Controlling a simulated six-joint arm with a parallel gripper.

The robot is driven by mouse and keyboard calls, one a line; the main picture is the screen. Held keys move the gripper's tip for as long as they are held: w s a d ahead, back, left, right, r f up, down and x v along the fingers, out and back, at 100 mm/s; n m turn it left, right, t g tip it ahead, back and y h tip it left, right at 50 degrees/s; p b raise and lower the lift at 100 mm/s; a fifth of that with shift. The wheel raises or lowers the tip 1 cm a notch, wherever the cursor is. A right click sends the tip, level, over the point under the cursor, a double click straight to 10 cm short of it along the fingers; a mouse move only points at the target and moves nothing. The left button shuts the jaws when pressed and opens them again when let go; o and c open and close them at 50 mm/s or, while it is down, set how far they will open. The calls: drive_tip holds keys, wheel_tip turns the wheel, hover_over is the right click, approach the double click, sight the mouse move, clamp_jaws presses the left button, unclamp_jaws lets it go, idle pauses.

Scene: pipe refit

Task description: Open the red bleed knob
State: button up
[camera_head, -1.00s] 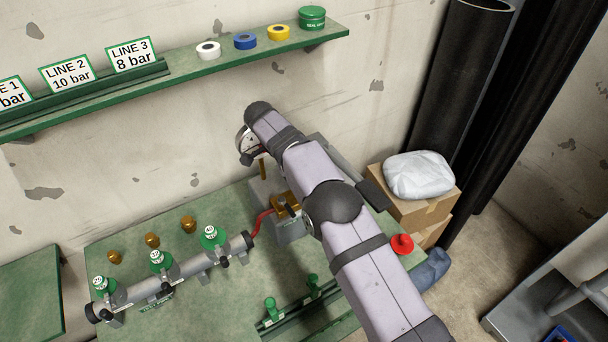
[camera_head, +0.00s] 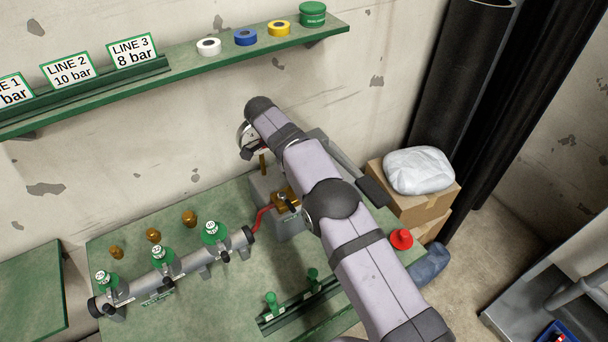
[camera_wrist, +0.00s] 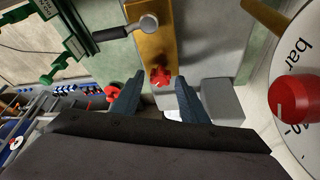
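A small red knob (camera_wrist: 161,77) sits on a brass block (camera_wrist: 152,45) in the wrist view. It is star-shaped with a pale mark on its face. My gripper (camera_wrist: 160,82) is open, its two blue-grey fingers spread on either side of the knob in the picture. I see no finger touching the knob, and the depth gap is hard to tell. In the head view the brass block (camera_head: 286,201) shows on a grey body beside my arm. The knob and my fingers cannot be made out there.
A round gauge (camera_wrist: 305,60) with a red hub (camera_wrist: 293,98) is close on the right. A pipe with green valves (camera_head: 175,268) lies left on the green bench. A red cone-like piece (camera_head: 401,239) is right of my arm.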

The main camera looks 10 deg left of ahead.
drive_tip(key=shift+v, duration=0.8)
drive_tip(key=p+v, duration=0.5)
drive_tip(key=shift+s+r, duration=0.1)
drive_tip(key=shift+r, duration=0.2)
drive_tip(key=shift+a, duration=0.15)
